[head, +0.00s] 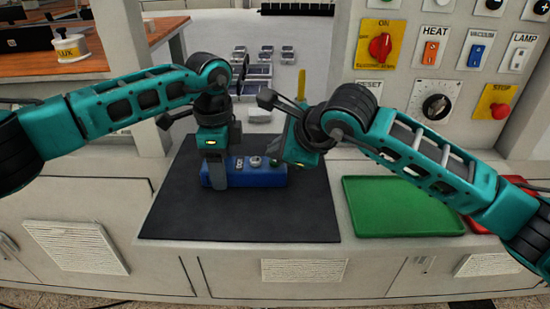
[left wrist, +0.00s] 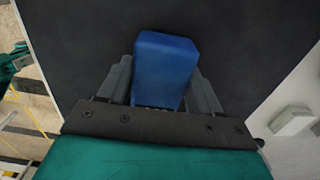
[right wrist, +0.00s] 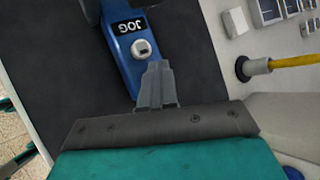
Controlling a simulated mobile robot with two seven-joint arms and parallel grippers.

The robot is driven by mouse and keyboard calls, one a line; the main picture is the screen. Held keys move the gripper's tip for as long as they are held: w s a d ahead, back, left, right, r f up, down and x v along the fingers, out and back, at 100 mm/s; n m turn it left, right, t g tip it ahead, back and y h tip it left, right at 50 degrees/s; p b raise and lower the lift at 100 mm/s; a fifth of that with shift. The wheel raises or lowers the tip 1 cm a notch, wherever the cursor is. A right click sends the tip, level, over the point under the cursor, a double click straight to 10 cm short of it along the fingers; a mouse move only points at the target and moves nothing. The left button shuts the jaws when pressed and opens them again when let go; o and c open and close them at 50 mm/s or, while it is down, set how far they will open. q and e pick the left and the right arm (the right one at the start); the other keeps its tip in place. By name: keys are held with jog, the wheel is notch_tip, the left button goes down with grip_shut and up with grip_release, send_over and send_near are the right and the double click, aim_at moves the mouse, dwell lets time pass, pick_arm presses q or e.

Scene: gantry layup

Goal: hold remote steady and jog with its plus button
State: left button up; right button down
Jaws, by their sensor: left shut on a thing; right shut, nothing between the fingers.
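The blue remote (head: 262,178) lies on the black mat (head: 180,215). Its left end shows in the left wrist view (left wrist: 165,68). My left gripper (head: 217,182) is shut on that end, one finger on each side. In the right wrist view the remote (right wrist: 127,72) carries a JOG label (right wrist: 125,25) and a pale button (right wrist: 141,47). The mark on this button is too small to read. My right gripper (right wrist: 156,68) is shut and empty, its tips over the remote just beside the button. I cannot tell whether they touch it.
A green tray (head: 400,207) lies right of the mat, with a red tray (head: 512,184) beyond it. A panel (head: 440,75) with knobs and switches stands behind. A yellow rod (right wrist: 285,62) rises near my right gripper. The mat's front is clear.

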jog(key=shift+r, duration=0.75)
jog(key=shift+r, duration=2.55)
pick_arm(q)
jog(key=o, duration=1.3)
jog(key=shift+o, duration=0.2)
